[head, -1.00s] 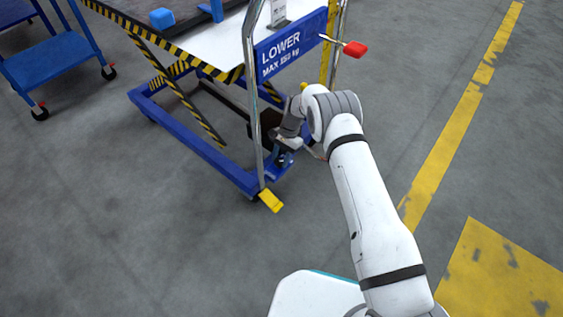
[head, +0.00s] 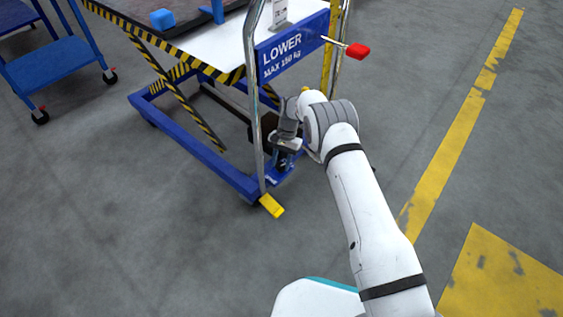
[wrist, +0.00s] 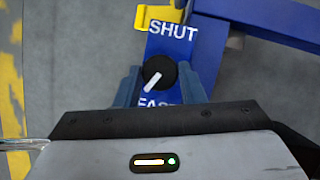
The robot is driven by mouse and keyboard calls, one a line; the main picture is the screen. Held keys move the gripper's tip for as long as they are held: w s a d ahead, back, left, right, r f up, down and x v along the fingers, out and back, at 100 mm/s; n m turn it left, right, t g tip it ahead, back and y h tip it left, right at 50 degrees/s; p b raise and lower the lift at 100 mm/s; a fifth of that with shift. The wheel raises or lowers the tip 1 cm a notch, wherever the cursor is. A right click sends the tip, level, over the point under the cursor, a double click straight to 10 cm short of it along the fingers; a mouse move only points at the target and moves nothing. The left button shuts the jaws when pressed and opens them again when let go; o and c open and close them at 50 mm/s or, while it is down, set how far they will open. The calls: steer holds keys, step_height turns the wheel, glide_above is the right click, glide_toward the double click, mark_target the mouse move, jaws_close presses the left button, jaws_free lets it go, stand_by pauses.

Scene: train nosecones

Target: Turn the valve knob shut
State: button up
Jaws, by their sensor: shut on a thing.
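The valve knob (wrist: 158,75) is a round black dial with a white pointer line, on a blue plate (wrist: 172,45) lettered SHUT above it and FAST, partly covered, below. The pointer slants down and left, towards the FAST side and away from SHUT. My gripper (wrist: 158,85) has its two blue-grey fingers on either side of the knob and is shut on it. In the head view my gripper (head: 284,150) is low at the lift cart's near end, and the knob is hidden behind it there.
The blue lift cart (head: 205,165) has a LOWER MAX 150 kg sign (head: 292,48), chrome handle posts and a red-ended lever (head: 357,51) above my arm. A yellow pedal (head: 271,206) sticks out at the cart's front. Floor to the right is clear.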

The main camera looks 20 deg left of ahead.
steer(key=o, duration=1)
steer(key=p+v, duration=0.2)
steer(key=v, duration=0.5)
steer(key=shift+w+r+p, duration=0.15)
steer(key=shift+r+p, duration=0.2)
